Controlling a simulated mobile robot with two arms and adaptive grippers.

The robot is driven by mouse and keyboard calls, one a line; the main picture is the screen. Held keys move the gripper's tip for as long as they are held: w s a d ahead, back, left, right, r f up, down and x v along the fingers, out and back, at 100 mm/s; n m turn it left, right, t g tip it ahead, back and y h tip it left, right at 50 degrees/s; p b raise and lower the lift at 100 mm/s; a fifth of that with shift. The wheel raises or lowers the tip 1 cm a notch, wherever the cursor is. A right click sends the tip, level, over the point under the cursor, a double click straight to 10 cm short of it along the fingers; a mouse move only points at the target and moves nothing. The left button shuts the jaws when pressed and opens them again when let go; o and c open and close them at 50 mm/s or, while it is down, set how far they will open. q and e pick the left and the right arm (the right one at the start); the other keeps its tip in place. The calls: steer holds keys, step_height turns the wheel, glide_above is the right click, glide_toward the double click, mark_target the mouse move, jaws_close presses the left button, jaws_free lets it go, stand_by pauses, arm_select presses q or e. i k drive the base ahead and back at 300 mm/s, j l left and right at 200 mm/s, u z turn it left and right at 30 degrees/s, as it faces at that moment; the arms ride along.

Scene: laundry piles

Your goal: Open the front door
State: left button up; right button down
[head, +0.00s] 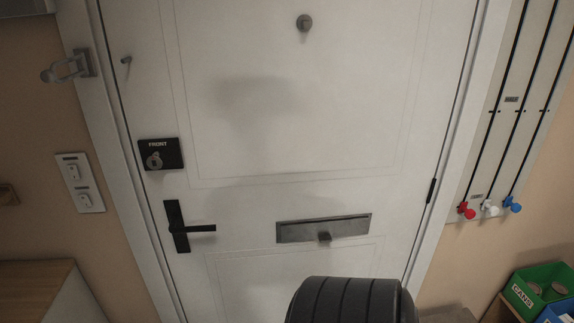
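The white front door (310,110) fills the middle of the head view and appears closed in its frame. A black lever handle (198,228) sits on a dark plate at its lower left, with the lever pointing right and roughly level. Above it is a black lock plate (172,150) marked FRONT with a round metal turn piece (153,160). A metal swing-bar guard (68,68) is on the left frame, its bar pointing left, away from the small stud (126,60) on the door. Neither gripper is in view.
A grey letter slot (345,228) and a peephole (304,22) are on the door. A dark hinge (431,190) shows at its right edge. Light switches (80,182) and a wooden surface (32,284) are at left. A green CANS bin (524,297) stands at lower right.

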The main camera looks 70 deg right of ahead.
mark_target(262, 123)
steer(key=z, duration=2.2)
